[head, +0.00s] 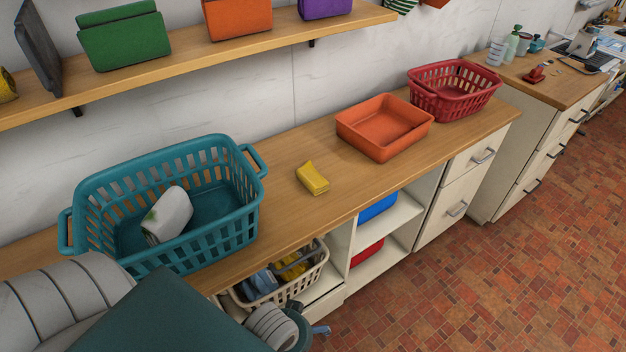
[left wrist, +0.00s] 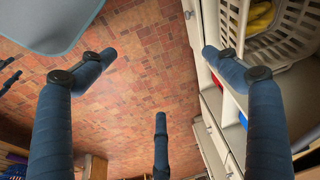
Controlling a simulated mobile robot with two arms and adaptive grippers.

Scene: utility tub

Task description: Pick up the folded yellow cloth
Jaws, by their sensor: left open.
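The folded yellow cloth (head: 312,178) lies on the wooden counter (head: 285,215) in the head view, between the teal basket and the orange tub. Nothing touches it. My left arm enters the head view at the bottom left, and only a small part of its left gripper (head: 320,330) shows near the bottom edge, below the counter's front edge. In the left wrist view the left gripper (left wrist: 160,75) has its blue fingers spread apart with nothing between them. The yellow cloth on the counter is not seen in that view. My right gripper is not seen.
A teal basket (head: 90,190) holding a white item (head: 168,214) stands left of the cloth. An orange tub (head: 372,148) and a red basket (head: 440,110) stand right. A cream basket (head: 312,278) sits on the shelf below. A wall shelf (head: 200,60) overhangs the counter.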

